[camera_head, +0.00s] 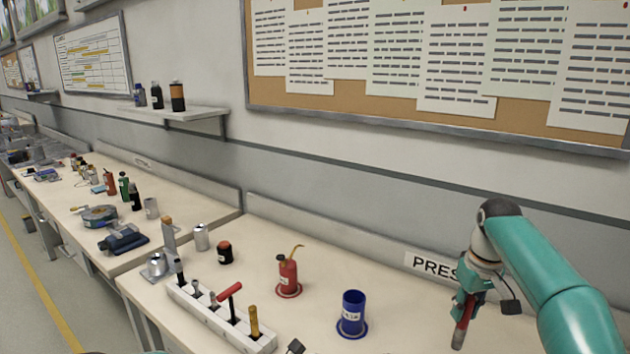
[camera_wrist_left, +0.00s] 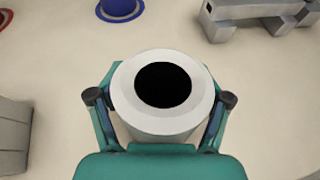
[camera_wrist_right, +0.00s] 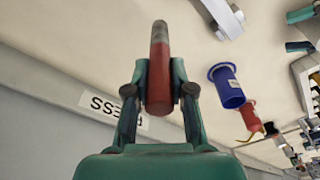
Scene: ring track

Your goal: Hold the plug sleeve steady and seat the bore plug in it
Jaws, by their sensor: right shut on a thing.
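My right gripper (camera_head: 463,299) is shut on the red bore plug (camera_head: 461,327), which has a grey tip and hangs tilted at the right of the head view. In the right wrist view the plug (camera_wrist_right: 158,78) shows between the fingers. The plug sleeve, pale grey and round with a black bore, shows in the left wrist view (camera_wrist_left: 127,100). My left gripper (camera_wrist_left: 160,100) has its fingers on either side of the sleeve. The sleeve's rim hides the fingertips, so their contact cannot be seen. Plug and sleeve are apart.
A blue cup-shaped holder (camera_head: 352,314) and a red oil can (camera_head: 288,276) stand on the bench. A pale tool rack (camera_head: 213,318) with several tools is at the left front. A PRESS sign (camera_head: 432,265) is on the back ledge.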

